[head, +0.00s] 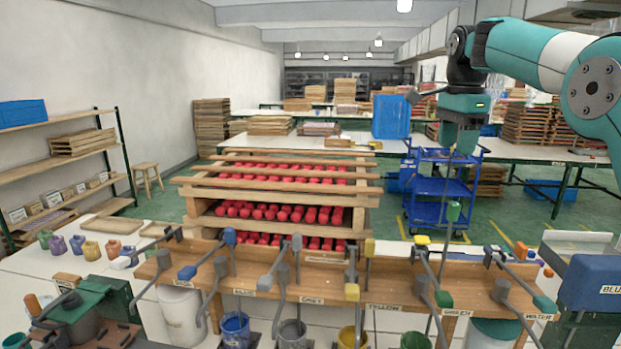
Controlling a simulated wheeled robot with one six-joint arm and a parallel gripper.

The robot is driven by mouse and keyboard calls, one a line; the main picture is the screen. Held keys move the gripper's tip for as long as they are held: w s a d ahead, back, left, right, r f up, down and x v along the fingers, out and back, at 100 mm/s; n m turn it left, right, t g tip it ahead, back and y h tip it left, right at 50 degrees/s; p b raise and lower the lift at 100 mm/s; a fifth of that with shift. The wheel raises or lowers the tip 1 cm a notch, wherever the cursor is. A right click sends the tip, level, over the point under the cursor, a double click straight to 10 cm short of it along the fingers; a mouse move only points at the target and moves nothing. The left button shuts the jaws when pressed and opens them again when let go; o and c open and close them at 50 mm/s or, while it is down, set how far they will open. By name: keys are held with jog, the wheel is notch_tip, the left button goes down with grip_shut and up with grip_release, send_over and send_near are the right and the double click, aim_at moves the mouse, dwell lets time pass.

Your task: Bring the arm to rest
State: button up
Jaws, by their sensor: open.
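My arm reaches in from the upper right, teal and white, with a dark wrist. My gripper (461,143) points down from it, in front of the blue cart and above the right part of the wooden rack. It is open, and I see nothing held in it.
The wooden rack (330,279) carries several grey levers with coloured ends, above paint buckets (235,328). Stacked trays of red pieces (275,192) stand behind it. A blue cart (440,187) is behind my gripper. A blue box (592,283) is at right.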

jog(key=s+a+f+n+y+b, duration=0.1)
jog(key=s+a+f+n+b, duration=0.2)
jog(key=s+a+f+n, duration=0.2)
jog(key=s+a+f+n+y+b, duration=0.1)
jog(key=s+a+f+n+b, duration=0.2)
jog(key=s+a+f+n, duration=0.3)
jog(key=s+a+f+n+y+b, duration=0.2)
jog(key=s+f+n, duration=1)
jog(key=s, duration=1.4)
jog(key=a+f+b, duration=0.1)
jog(key=a+b, duration=0.1)
jog(key=a, duration=0.2)
jog(key=shift+s+a+n, duration=0.15)
jog(key=shift+a+n, duration=0.1)
jog(key=shift+n, duration=0.15)
